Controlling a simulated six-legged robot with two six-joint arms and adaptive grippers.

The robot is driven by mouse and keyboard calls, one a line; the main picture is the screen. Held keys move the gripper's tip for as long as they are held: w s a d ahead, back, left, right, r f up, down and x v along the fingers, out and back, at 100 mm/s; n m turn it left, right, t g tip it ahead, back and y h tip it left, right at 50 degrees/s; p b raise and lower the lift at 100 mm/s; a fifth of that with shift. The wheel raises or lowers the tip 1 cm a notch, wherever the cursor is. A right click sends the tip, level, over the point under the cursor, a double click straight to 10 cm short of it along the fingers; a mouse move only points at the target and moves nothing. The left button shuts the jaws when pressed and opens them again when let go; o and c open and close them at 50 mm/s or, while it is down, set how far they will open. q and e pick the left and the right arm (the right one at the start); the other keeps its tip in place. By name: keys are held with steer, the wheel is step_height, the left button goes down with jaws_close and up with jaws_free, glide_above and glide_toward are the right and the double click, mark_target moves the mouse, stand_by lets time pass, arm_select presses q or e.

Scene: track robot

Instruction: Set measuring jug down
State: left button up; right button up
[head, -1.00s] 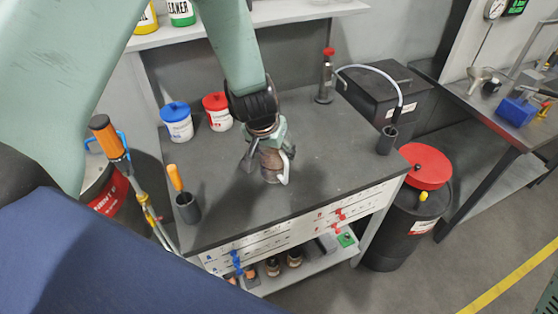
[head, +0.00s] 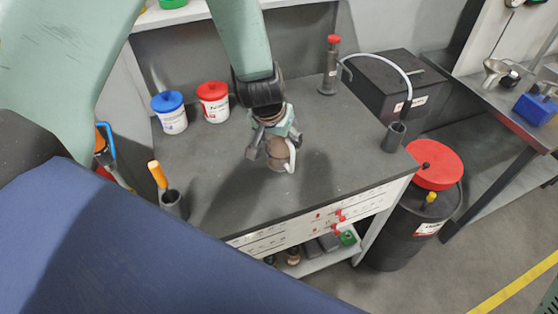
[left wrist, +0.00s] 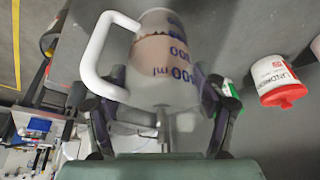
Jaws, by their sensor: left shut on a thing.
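The measuring jug (head: 279,156) is a whitish, see-through vessel with a white handle and brownish contents. My right gripper is in no view.
A blue-lidded tub (head: 170,113) and a red-lidded tub (head: 214,102) stand at the back left. A cup with an orange-handled tool (head: 170,195) is at front left, a dark cup (head: 393,137) at the right edge, a red-capped cylinder (head: 329,70) behind. Bench space around the jug is clear.

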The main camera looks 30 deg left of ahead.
mark_target(278, 158)
arm_select(q)
steer(key=x, duration=0.1)
steer(key=b+x, duration=0.1)
steer(key=x, duration=0.1)
steer(key=shift+s+a, duration=0.1)
steer(key=shift+s, duration=0.1)
steer(key=shift+f+b, duration=0.25)
steer(key=shift+b, duration=0.05)
steer(key=shift+s, duration=0.35)
steer(key=shift+s+f+b, duration=0.15)
steer(key=shift+b, duration=0.2)
steer(key=x, duration=0.1)
steer(key=b+x, duration=0.2)
steer(key=shift+s+f, duration=0.2)
steer(key=shift+f, duration=0.05)
steer(key=shift+w+f, duration=0.15)
steer(key=shift+c, duration=0.7)
steer(key=shift+s+r, duration=0.25)
steer(key=shift+s, duration=0.1)
steer(key=shift+f, duration=0.1)
steer(key=o, duration=1.2)
steer(key=shift+f, duration=0.15)
steer(key=o, duration=0.5)
steer(key=shift+w+f, duration=0.1)
steer(key=shift+w, duration=0.15)
steer(key=shift+s, duration=0.25)
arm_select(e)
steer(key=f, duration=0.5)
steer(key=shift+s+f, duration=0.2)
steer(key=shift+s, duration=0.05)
